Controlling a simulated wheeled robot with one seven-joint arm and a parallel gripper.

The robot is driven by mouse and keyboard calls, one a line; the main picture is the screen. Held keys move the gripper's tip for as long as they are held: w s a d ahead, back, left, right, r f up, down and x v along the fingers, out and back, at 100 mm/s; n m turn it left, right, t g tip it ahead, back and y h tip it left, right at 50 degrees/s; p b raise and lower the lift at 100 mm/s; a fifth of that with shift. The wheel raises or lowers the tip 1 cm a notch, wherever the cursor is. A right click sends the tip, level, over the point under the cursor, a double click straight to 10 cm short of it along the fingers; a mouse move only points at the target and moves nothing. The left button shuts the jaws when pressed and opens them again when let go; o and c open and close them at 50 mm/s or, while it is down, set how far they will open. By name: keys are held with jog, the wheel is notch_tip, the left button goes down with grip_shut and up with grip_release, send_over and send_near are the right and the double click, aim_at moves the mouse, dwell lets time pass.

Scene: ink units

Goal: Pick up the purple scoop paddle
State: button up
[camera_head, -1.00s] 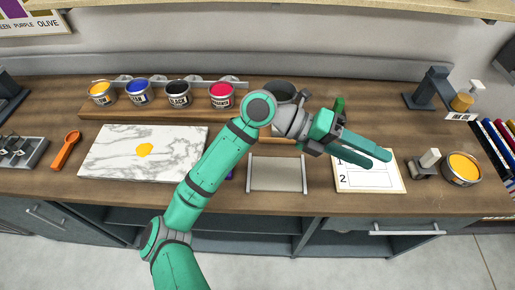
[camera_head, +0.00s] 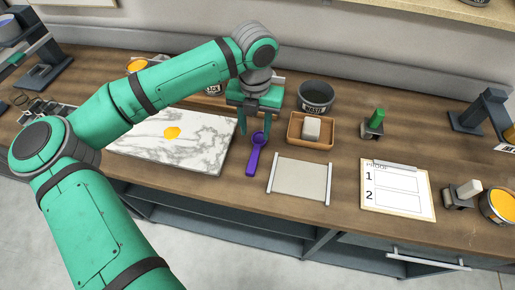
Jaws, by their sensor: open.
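The purple scoop paddle (camera_head: 257,153) lies on the wooden counter, between the marble slab and a small grey tray. Its rounded scoop end points to the back and its handle to the front. My gripper (camera_head: 256,128) points down just behind and above the scoop end, with its two green fingers apart, one to each side of it. Nothing is held. I cannot tell how far the fingertips are above the counter.
The marble slab (camera_head: 208,150) with a yellow ink blob (camera_head: 172,133) is to the left. A grey tray (camera_head: 299,180), a wooden box with a pale block (camera_head: 311,129), the waste tin (camera_head: 315,98) and a clipboard (camera_head: 397,204) are to the right. Bare counter lies in front of the paddle.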

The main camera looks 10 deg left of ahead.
aim_at(256, 153)
notch_tip(256, 153, down, 4)
jog(key=shift+s+r, duration=0.1)
jog(key=shift+s, duration=0.05)
jog(key=shift+s+a+f, duration=0.1)
jog(key=shift+f, duration=0.4)
notch_tip(256, 153, down, 5)
jog(key=shift+s, duration=0.1)
jog(key=shift+d, duration=0.2)
grip_shut()
